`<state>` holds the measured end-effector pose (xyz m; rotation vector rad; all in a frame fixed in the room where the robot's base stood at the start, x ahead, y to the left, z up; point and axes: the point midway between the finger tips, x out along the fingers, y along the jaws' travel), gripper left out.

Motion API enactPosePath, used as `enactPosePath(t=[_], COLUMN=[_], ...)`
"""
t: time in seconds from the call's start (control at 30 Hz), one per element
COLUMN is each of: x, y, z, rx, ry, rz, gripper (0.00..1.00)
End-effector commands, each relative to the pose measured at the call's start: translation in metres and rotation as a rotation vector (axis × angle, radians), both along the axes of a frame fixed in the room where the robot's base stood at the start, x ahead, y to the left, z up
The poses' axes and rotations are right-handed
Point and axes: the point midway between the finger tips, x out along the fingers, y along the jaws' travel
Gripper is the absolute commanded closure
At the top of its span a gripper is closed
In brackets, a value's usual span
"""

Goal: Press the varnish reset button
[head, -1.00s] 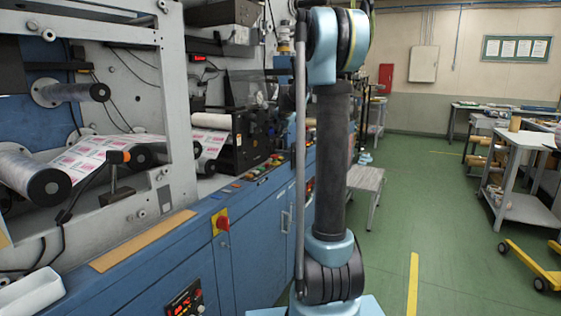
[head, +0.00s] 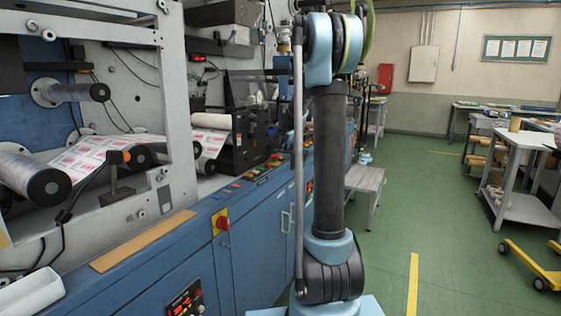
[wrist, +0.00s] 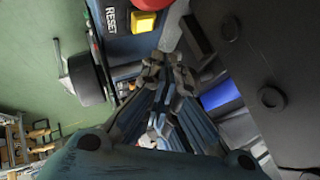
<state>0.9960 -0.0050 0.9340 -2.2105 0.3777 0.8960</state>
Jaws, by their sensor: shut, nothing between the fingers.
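A yellow square button (wrist: 143,22) sits on a dark panel at the top of the wrist view. The word RESET is printed beside it; no word for varnish is readable. My gripper (wrist: 168,68) points up toward it with the fingers together and empty. The fingertips are just below and slightly right of the button in the picture. They appear apart from it, though the depth is hard to judge. In the head view my gripper is hidden behind my arm, and I cannot pick out the reset button there.
A red button (wrist: 151,3) lies right beside the yellow one. A dark machine plate (wrist: 275,50) stands close on the right of the gripper. In the head view the blue rewinder cabinet (head: 255,235) runs along the left, with open green floor (head: 455,230) to the right.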

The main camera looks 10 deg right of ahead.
Motion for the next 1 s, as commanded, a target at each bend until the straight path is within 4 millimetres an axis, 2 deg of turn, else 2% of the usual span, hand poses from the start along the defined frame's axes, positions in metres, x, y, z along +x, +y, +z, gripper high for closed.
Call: enactPosePath(t=[0.1,0.3,1.0], x=[0.000,0.000,0.000], y=[0.000,0.000,0.000], z=[-0.011,-0.021,-0.023], rx=[0.000,0.000,0.000], ry=[0.000,0.000,0.000], rz=[0.000,0.000,0.000], gripper=[1.00,1.00,1.00])
